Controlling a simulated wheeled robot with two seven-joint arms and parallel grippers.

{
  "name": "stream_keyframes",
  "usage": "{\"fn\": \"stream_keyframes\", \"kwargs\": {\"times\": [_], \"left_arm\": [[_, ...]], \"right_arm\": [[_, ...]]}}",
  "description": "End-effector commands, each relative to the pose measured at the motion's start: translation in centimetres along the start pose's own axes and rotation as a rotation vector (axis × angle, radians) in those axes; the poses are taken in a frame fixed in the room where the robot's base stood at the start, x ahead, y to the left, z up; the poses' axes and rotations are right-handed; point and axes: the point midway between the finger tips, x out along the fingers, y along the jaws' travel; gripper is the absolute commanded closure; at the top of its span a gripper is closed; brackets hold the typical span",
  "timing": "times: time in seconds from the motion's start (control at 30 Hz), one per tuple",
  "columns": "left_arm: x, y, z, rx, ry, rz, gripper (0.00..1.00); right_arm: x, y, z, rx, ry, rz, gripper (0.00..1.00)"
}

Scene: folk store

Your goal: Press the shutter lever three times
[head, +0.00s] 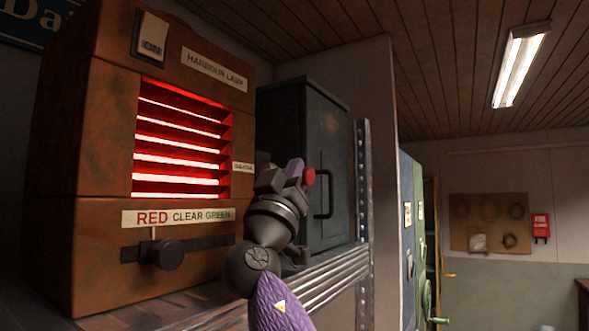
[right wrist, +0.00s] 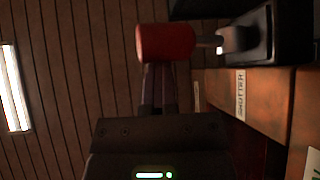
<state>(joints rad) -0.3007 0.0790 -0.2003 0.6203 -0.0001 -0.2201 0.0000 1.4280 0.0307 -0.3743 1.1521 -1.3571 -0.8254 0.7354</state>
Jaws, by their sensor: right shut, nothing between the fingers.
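The harbour lamp (head: 85,130) is a large rusty-orange box at the left, its slatted shutter (head: 180,150) showing bright red light between the slats. The shutter lever ends in a red knob (head: 309,177), which shows large in the right wrist view (right wrist: 165,43) on a short metal rod from a black bracket (right wrist: 262,38). A "SHUTTER" label (right wrist: 241,95) is beside the bracket. My right gripper (head: 294,168) is shut and empty, its fingertips right at the knob; I cannot tell whether they touch. It hides the rod in the head view. My left gripper is out of view.
A sliding knob (head: 168,254) sits under the "RED CLEAR GREEN" label (head: 178,217), and an "ON" switch (head: 151,37) is on top. A dark cabinet (head: 325,160) stands close behind my right gripper on the metal shelf (head: 320,280). Open room lies to the right.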

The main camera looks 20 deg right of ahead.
Motion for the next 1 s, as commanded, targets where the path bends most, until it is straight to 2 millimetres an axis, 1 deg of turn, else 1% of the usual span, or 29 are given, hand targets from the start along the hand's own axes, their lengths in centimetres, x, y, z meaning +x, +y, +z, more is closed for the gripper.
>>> {"fn": "stream_keyframes", "kwargs": {"times": [0.27, 0.37, 0.4, 0.47, 0.6, 0.8, 0.9, 1.0], "left_arm": [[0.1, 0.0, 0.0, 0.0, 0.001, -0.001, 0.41], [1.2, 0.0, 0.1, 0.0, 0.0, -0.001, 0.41], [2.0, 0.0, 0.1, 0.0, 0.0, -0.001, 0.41], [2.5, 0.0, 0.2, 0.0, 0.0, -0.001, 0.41], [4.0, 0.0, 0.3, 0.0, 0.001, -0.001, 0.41], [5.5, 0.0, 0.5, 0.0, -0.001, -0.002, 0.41], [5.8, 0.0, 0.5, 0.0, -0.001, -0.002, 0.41], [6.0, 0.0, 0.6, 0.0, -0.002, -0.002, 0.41]], "right_arm": [[-0.1, -0.1, 0.1, 0.0, -0.003, -0.003, 1.0], [-1.1, 0.0, 0.2, 0.002, -0.001, -0.002, 1.0], [-1.9, 0.0, 0.3, 0.005, 0.001, -0.002, 1.0], [-2.6, 0.2, -0.7, 0.007, 0.003, -0.001, 1.0], [-5.1, 0.8, -3.2, 0.008, 0.002, -0.001, 1.0], [-8.1, 1.6, -6.5, 0.006, 0.003, -0.001, 1.0], [-9.1, 1.8, -7.6, 0.004, 0.002, -0.001, 1.0], [-9.6, 2.0, -8.3, 0.002, 0.002, 0.0, 1.0]]}}
